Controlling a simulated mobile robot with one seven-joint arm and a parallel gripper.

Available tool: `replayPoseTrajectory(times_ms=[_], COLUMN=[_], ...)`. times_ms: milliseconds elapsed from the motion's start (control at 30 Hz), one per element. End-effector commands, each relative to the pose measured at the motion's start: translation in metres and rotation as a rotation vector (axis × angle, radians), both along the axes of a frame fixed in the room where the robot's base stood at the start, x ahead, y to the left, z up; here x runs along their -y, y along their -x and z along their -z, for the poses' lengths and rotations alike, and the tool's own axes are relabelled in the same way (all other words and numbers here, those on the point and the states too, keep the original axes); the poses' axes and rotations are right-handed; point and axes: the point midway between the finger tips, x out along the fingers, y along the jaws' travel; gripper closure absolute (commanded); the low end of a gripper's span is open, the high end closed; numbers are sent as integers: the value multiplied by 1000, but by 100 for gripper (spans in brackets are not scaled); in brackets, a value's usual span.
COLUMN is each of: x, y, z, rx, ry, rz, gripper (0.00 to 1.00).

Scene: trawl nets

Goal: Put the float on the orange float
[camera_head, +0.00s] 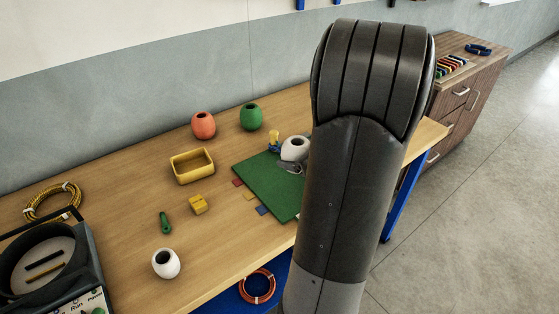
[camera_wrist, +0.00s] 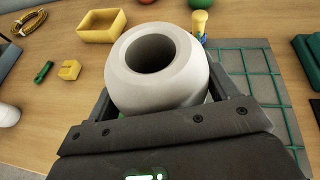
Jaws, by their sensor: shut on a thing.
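My gripper (camera_head: 291,166) is shut on a white float (camera_head: 295,148), a rounded body with a wide round hole facing up. The wrist view shows this float (camera_wrist: 158,75) large between the two fingers (camera_wrist: 162,98), roughly upright. It is over the green mat in the head view; any gap beneath it cannot be judged. The orange float (camera_head: 203,125) stands upright on the table to its left and further back, with nothing on it. Only a sliver of it shows at the top of the wrist view. A green float (camera_head: 251,117) stands right of the orange one.
A second white float (camera_head: 166,263) stands at the front. A yellow tray (camera_head: 192,178), yellow block (camera_head: 198,205) and green tool (camera_head: 165,222) lie left of the green mat (camera_head: 254,180). A small yellow object (camera_head: 274,139) stands beside the held float. My arm hides the table's right side.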

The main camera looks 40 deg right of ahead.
Motion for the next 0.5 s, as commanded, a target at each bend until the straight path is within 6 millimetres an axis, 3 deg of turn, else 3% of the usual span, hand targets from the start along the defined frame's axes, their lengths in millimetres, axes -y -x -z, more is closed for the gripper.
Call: replayPoseTrajectory(times_ms=[233, 500], x=[21, 28], y=[33, 38], z=[-24, -30], rx=[2, 0], ry=[3, 0], rz=[2, -3], gripper=[50, 50])
